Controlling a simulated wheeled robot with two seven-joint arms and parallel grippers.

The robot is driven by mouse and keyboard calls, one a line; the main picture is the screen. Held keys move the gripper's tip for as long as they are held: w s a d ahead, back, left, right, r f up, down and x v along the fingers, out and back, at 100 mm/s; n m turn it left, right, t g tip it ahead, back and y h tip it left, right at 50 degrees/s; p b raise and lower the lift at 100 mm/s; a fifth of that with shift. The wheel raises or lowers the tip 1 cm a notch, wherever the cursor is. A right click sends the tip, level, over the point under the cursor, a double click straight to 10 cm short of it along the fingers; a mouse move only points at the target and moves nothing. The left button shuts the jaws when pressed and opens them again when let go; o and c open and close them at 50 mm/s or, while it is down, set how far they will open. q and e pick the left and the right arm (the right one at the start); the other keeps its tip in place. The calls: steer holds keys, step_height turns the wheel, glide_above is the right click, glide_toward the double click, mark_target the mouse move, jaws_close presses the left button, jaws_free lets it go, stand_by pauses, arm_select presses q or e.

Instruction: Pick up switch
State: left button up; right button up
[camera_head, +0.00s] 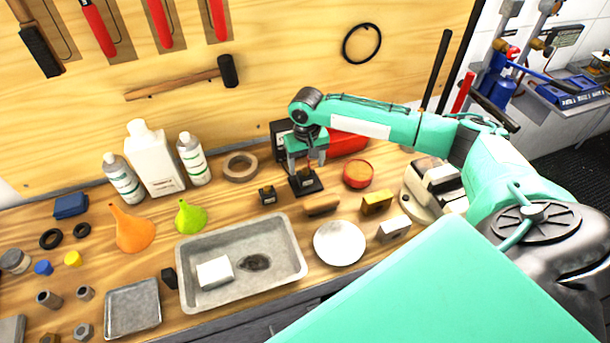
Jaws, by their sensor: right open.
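My right gripper (306,165) reaches in from the right and points down over the workbench. It is open, with its fingers just above or around a small black device (308,186) with a flat dark base, which looks like the switch. The fingers hide part of its top, and I cannot tell whether they touch it. A smaller black block (267,195) with a light mark stands just left of it; it may also be a switch. My left gripper is not in view.
Close by are a red round tin (357,174), a brown brush-like block (321,206), a white plate (339,243), a tape roll (240,167) and a dark box (281,138) behind. A metal tray (290,270) lies in front. Bottles (155,160) and funnels stand left.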

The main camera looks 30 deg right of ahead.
mark_target(306, 170)
step_height(306, 170, down, 2)
steer(key=shift+p, duration=0.55)
steer(key=f, duration=0.1)
steer(key=f+p, duration=0.1)
steer(key=f, duration=0.1)
steer(key=shift+w+f, duration=0.2)
steer(key=shift+f, duration=0.2)
steer(key=c, duration=1)
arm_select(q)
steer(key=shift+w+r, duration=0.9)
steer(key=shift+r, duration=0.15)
arm_select(e)
steer(key=shift+c, duration=1)
